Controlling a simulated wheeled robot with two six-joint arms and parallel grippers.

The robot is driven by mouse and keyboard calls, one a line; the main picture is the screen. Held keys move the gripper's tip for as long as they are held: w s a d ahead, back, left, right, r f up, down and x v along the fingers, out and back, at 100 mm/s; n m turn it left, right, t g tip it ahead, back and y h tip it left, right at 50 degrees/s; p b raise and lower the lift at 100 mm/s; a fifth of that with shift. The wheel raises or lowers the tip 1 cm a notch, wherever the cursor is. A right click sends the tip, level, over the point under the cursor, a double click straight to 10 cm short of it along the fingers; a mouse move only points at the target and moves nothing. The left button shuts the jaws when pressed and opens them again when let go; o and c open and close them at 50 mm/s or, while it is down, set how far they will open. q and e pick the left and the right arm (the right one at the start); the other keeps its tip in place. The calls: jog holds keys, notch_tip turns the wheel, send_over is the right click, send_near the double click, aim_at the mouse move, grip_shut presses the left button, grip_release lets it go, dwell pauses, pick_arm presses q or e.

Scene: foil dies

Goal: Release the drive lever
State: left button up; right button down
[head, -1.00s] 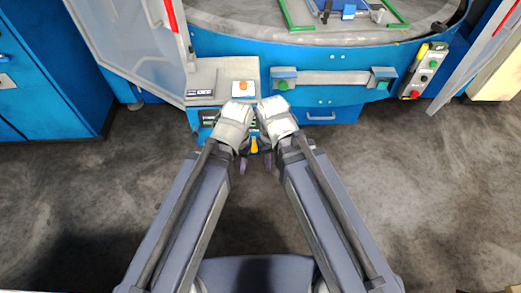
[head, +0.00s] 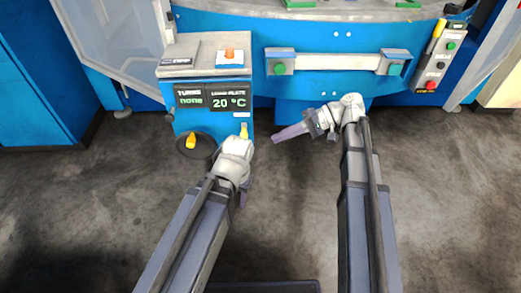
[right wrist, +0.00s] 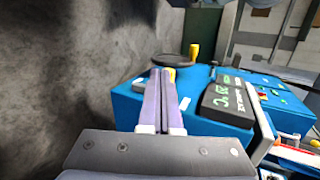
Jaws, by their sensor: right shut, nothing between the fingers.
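A blue control box (head: 212,123) stands at the front of the machine, with a small yellow lever (head: 244,131) low on its right side. A black disc (head: 207,155) with a yellow handle (head: 191,141) sits to its left. I cannot tell which is the drive lever. My right gripper (head: 275,138) is shut and empty, pointing left, just right of the small yellow lever. In the right wrist view its closed fingers (right wrist: 161,72) overlap a yellow piece (right wrist: 171,73); contact cannot be judged. My left gripper (head: 243,198) hangs below the box, its fingers mostly hidden.
The box displays (head: 212,98) read "none" and 20 °C; an orange button (head: 230,53) sits on top. A pale bar (head: 325,63) with green-buttoned ends crosses the machine. A panel (head: 434,61) with a yellow lever and buttons is at right. The floor (head: 290,210) is clear.

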pick_arm(q)
notch_tip(320, 180, down, 6)
jog(key=b, duration=0.4)
jog(key=shift+d+f+b, duration=0.25)
jog(key=shift+d+b, duration=0.1)
jog(key=shift+b, duration=0.05)
pick_arm(e)
jog(key=w+d+t+y, duration=0.1)
jog(key=w+d+y, duration=0.2)
jog(key=d, duration=0.3)
jog(key=shift+w+d+f, duration=0.15)
jog(key=shift+d+f, duration=0.1)
jog(key=shift+d, duration=0.15)
pick_arm(q)
notch_tip(320, 180, down, 2)
jog(key=shift+f+b, duration=0.1)
jog(key=shift+b, duration=1)
pick_arm(e)
jog(key=a+f, duration=0.2)
jog(key=a, duration=1.1)
jog(key=shift+a+f, duration=0.15)
jog(key=shift+a, duration=0.25)
